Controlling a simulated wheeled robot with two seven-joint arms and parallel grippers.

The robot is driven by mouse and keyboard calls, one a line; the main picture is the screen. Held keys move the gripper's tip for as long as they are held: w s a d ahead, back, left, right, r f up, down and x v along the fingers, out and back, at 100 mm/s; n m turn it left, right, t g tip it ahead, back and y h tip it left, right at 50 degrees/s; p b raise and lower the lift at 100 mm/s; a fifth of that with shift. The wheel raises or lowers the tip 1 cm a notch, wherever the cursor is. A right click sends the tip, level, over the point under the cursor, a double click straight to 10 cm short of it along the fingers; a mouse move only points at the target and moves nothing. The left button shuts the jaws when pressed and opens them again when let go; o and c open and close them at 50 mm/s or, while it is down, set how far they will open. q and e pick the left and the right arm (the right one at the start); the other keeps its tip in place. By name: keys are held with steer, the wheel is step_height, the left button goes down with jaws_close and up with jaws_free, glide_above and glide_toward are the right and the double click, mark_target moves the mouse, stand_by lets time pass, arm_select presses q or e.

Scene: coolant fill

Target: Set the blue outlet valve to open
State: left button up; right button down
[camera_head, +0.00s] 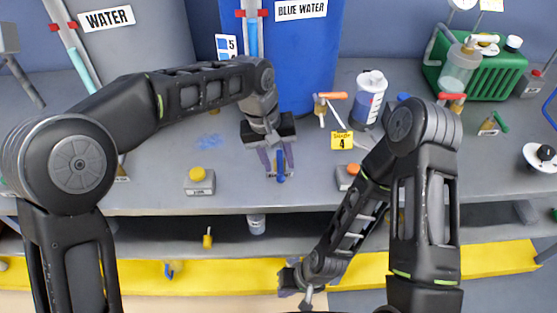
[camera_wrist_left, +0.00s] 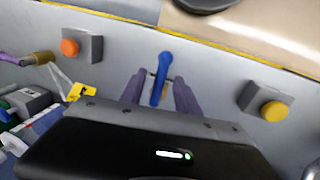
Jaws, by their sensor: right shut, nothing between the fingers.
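The blue outlet valve's handle (camera_head: 281,166) is a slim blue lever low in front of the blue tank. In the head view it points toward the bench's front edge; its base is mostly hidden by my left gripper. My left gripper (camera_head: 276,167) is above it, with its purple fingers apart, one on each side of the lever. In the left wrist view the blue lever (camera_wrist_left: 161,80) lies between the fingertips (camera_wrist_left: 158,84), with gaps beside it. My right gripper (camera_head: 295,283) is shut and empty, low near the yellow floor edge.
The blue tank (camera_head: 305,60), labelled BLUE WATER, stands behind. A yellow-button box (camera_head: 201,184) is to the left and an orange-button box (camera_head: 347,177) to the right.

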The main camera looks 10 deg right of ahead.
arm_select(q)
step_height(320, 180, up, 7)
steer(key=a, duration=0.1)
steer(key=shift+a, duration=0.2)
stand_by(0.5)
